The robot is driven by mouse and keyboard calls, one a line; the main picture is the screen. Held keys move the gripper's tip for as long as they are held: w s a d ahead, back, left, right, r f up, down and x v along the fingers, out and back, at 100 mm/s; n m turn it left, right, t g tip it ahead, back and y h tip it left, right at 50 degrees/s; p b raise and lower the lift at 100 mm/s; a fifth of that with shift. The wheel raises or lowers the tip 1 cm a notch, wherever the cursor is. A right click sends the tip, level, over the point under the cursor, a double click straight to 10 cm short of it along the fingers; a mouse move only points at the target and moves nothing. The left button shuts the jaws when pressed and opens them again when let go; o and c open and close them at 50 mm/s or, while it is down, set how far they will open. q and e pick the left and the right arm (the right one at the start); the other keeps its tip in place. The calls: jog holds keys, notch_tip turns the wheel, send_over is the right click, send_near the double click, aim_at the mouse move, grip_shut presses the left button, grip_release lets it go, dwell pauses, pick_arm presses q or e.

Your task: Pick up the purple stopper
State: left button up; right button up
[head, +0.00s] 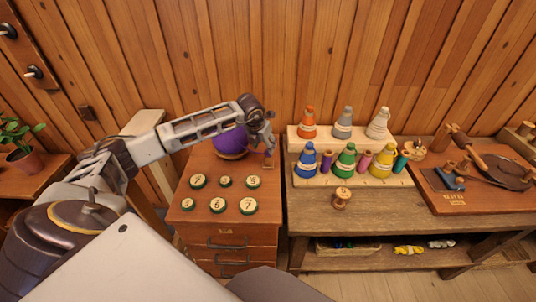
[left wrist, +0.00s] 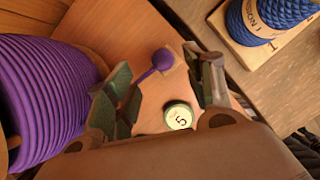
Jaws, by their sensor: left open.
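The purple stopper (left wrist: 162,59) shows in the left wrist view as a round purple knob with a thin purple stem running down toward the left finger. It lies beyond the gap between my left gripper's fingers (left wrist: 165,88). The fingers are apart, and I see nothing held between them. In the head view my left gripper (head: 268,148) points down over the right back part of the drawer cabinet (head: 235,177). The stopper cannot be made out there. My right gripper is in neither view.
A large purple spool (left wrist: 42,95) stands close beside the left finger; it also shows in the head view (head: 230,143). Several green-rimmed numbered discs (head: 217,205) lie on the cabinet front. A bench (head: 315,210) with coloured spools stands to the right.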

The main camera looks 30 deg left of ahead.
aim_at(267, 152)
pick_arm(q)
jog(key=shift+w+f, duration=0.1)
jog(key=shift+f, duration=0.2)
jog(key=x, duration=0.3)
jog(key=shift+d+f+p, duration=0.15)
jog(key=shift+d+p, duration=0.1)
jog(key=shift+p, duration=0.15)
jog(key=shift+w+f, duration=0.2)
jog(key=shift+f, duration=0.4)
jog(key=c, duration=0.7)
jog(key=shift+c, duration=0.4)
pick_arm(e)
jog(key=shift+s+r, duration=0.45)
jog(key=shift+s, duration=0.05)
